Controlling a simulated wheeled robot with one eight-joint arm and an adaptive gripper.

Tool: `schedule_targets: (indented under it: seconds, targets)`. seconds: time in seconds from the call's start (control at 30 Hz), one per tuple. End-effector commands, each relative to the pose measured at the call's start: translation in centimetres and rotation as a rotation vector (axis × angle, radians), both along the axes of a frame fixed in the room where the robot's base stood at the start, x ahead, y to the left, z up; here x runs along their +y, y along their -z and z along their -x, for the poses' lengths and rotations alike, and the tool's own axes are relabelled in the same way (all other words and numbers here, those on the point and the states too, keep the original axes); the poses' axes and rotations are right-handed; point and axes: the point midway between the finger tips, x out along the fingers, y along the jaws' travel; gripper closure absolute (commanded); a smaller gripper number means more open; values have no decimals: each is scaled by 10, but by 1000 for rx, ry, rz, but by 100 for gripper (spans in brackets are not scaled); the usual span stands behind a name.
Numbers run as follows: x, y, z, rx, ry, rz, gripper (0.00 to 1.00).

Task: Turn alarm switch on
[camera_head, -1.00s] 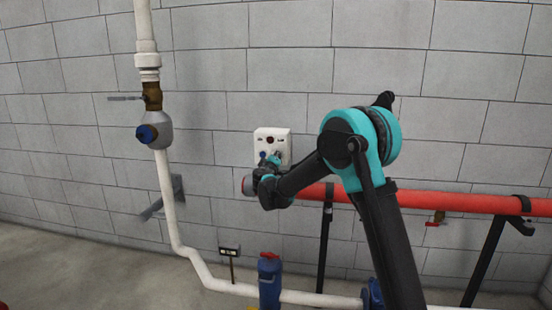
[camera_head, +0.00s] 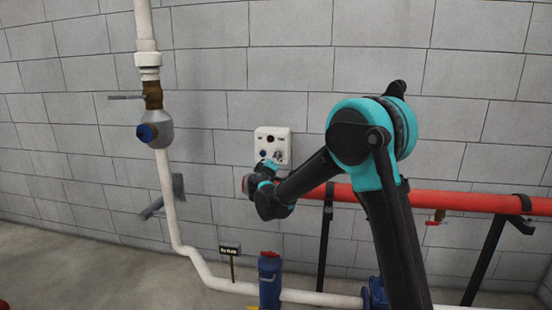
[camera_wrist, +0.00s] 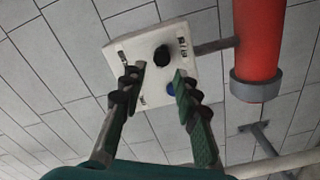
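A white control box (camera_head: 272,136) is on the block wall, with a dark round part at its top, a blue knob (camera_head: 263,153) at lower left and a small switch at lower right. In the wrist view the box (camera_wrist: 130,48) appears turned, with a black knob (camera_wrist: 162,56) and a blue knob (camera_wrist: 171,89); its labels are too small to read. I cannot tell which control is the alarm switch. My gripper (camera_wrist: 160,73) is open, its fingers apart in front of the box with the black knob showing between and beyond the tips. Nothing is held.
A red pipe (camera_head: 450,200) runs along the wall to the right on black supports; its end (camera_wrist: 258,45) is close to the box in the wrist view. A white pipe (camera_head: 168,200) with a valve stands at left. A blue fitting (camera_head: 269,280) stands below.

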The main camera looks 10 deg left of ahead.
Motion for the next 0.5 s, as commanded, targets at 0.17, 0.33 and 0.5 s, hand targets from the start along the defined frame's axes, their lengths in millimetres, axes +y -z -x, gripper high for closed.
schedule_targets:
  seconds: [0.17,0.33,0.5]
  targets:
    - [1,0,35,0,-2,0,69]
    - [0,0,53,0,-1,0,69]
    - [0,0,59,-1,0,0,69]
